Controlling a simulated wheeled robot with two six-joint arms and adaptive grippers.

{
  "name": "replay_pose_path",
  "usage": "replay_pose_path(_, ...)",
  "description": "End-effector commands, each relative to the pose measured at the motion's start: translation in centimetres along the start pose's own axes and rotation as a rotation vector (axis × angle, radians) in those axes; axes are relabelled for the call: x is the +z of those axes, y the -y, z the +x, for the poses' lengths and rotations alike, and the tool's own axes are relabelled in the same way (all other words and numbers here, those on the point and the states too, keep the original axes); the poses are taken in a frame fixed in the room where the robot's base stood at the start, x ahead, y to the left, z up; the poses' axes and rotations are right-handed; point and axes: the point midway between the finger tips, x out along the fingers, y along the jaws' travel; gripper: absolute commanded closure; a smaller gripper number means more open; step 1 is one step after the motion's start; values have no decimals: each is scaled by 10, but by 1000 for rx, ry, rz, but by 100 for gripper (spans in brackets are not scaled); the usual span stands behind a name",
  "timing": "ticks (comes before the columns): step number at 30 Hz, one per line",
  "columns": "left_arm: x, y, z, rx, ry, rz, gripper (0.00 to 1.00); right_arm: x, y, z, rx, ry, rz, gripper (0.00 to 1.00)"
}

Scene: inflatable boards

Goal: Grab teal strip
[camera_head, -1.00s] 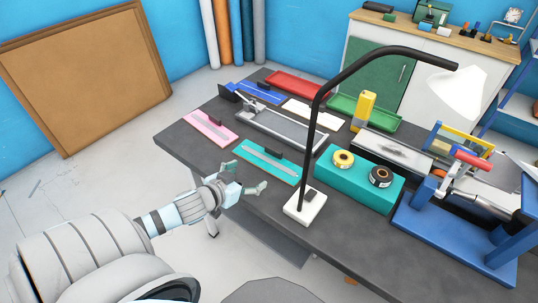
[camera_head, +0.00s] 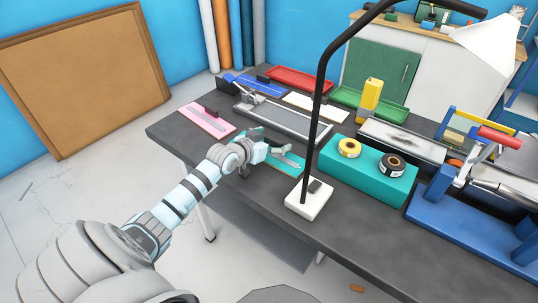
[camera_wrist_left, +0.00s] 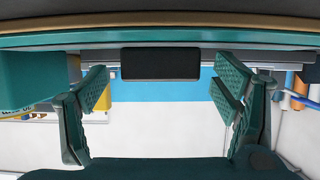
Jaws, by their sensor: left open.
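The teal strip (camera_head: 291,167) is a flat tray-like piece near the front edge of the dark table, partly hidden by my left gripper (camera_head: 268,141). In the left wrist view the strip (camera_wrist_left: 215,41) crosses the top of the picture. A black block (camera_wrist_left: 160,63) on it shows between the fingers. My left gripper (camera_wrist_left: 163,85) is open, with one green padded finger on either side of the block. I see no finger touching the block or the strip. My right gripper is not in view.
A black lamp with a white base (camera_head: 309,199) stands right of the strip. Beside it is a teal box (camera_head: 367,173) with two tape rolls. A pink strip (camera_head: 206,120) lies to the left and a grey tray (camera_head: 283,123) behind. A blue stand (camera_head: 470,225) is at the right.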

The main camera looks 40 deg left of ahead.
Motion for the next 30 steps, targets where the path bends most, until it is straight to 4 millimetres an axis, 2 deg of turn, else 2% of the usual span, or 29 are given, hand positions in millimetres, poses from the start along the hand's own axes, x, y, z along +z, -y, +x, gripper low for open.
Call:
replay_pose_path(2,-1,0,-1,0,0,1,18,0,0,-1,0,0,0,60)
replay_pose_path(3,-1,0,-1,0,0,1,22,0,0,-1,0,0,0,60)
replay_pose_path(12,-1,0,-1,-1,0,0,70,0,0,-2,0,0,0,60)
replay_pose_path(13,-1,0,-1,-1,0,1,72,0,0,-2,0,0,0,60)
replay_pose_path(20,-2,0,-2,-1,0,1,72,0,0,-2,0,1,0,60)
replay_pose_path(23,-9,1,-4,-1,0,1,72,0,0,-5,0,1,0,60)
replay_pose_path(26,-24,0,-10,-1,-2,3,72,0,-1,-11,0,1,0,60)
replay_pose_path(29,-50,1,-21,-1,-4,5,72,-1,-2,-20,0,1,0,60)
replay_pose_path(30,-64,1,-27,-1,-4,4,72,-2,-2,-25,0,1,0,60)
